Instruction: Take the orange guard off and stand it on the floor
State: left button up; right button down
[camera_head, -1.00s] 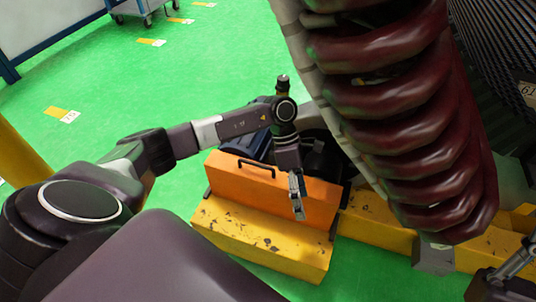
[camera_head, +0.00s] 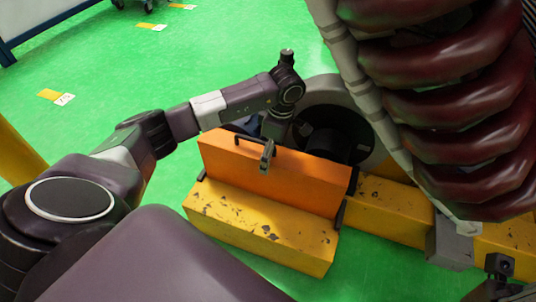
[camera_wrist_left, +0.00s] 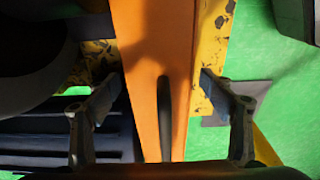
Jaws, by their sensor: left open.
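The orange guard (camera_head: 290,182) is an upright panel standing behind a worn yellow beam, with a black handle (camera_head: 246,139) on its top edge. My left gripper (camera_head: 267,160) is over the guard beside the right part of the handle. In the left wrist view, its open fingers (camera_wrist_left: 160,88) are on either side of the guard (camera_wrist_left: 150,45), and the dark handle (camera_wrist_left: 165,115) lies between them. I see no grip on it. Part of what appears to be my right gripper (camera_head: 503,275) is at the lower right edge; its fingers are not clear.
The yellow beam (camera_head: 255,232) runs along the guard's front and another yellow beam (camera_head: 385,222) continues right. A dark round opening (camera_head: 335,130) is behind the guard. Large dark-red coils (camera_head: 450,110) hang at right.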

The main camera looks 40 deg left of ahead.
pick_arm(q)
jog(key=shift+f, duration=0.55)
jog(key=shift+c, duration=0.6)
jog(key=c, duration=1.4)
